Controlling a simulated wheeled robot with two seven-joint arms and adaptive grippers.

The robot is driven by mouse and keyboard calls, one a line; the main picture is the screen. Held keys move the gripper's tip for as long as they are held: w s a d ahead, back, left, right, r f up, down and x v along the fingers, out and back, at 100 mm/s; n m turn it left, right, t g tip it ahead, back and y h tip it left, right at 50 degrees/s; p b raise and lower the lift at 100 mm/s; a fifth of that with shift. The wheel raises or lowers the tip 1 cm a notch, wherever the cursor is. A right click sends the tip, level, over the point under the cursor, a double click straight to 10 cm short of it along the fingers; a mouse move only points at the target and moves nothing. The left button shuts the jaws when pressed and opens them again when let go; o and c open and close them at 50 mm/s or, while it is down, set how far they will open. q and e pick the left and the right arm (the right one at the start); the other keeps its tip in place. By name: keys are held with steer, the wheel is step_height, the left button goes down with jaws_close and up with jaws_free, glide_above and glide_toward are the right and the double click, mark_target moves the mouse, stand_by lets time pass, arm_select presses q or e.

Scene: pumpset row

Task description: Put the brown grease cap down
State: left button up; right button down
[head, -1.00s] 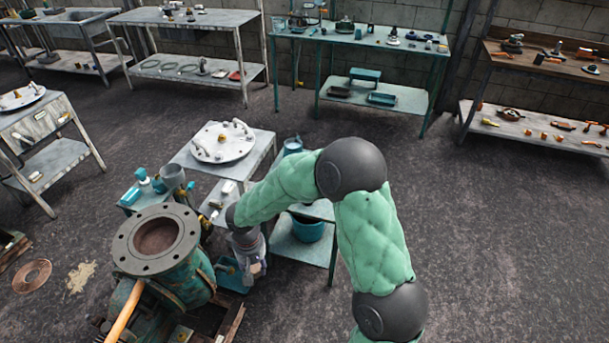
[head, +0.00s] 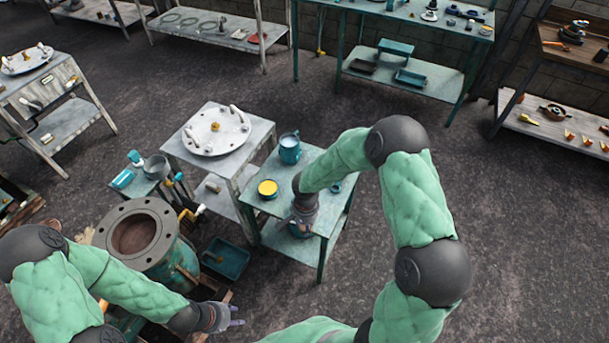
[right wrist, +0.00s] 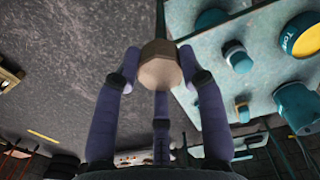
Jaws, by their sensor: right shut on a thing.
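The brown grease cap (right wrist: 160,72) is a tan, faceted piece in the right wrist view. My right gripper (right wrist: 158,58) is shut on it, with dark fingers around it. In the head view my right gripper (head: 303,222) is over the front part of the small teal table (head: 318,165); the cap is hidden there. In the wrist view the cap shows beside the table's edge (right wrist: 190,85); I cannot tell its height over the top. My left gripper (head: 228,318) is empty beside the pump, its fingers apart.
A yellow-topped tin (head: 267,188) and a teal jug (head: 289,148) stand on the teal table. A small teal bottle (right wrist: 238,58) is there too. A grey table with a white flanged cover (head: 216,132) stands to the left. The flanged pump (head: 150,245) is at lower left.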

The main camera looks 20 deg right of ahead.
steer(key=shift+s+m, duration=0.15)
steer(key=shift+m, duration=0.15)
steer(key=shift+d+f, duration=0.2)
steer(key=shift+f, duration=0.05)
steer(key=w+d+f, duration=0.2)
steer(key=d+f, duration=0.1)
steer(key=w+d+f+b, duration=0.1)
steer(key=w+d+f, duration=0.2)
steer(key=d, duration=0.1)
steer(key=w+d+f, duration=0.3)
steer(key=shift+w+d+f+b, duration=0.2)
steer(key=shift+d+f+b, duration=0.05)
steer(key=shift+f+b, duration=0.1)
steer(key=shift+w+d+f+b, duration=0.15)
steer(key=shift+f+b, duration=0.35)
steer(key=shift+f, duration=1.15)
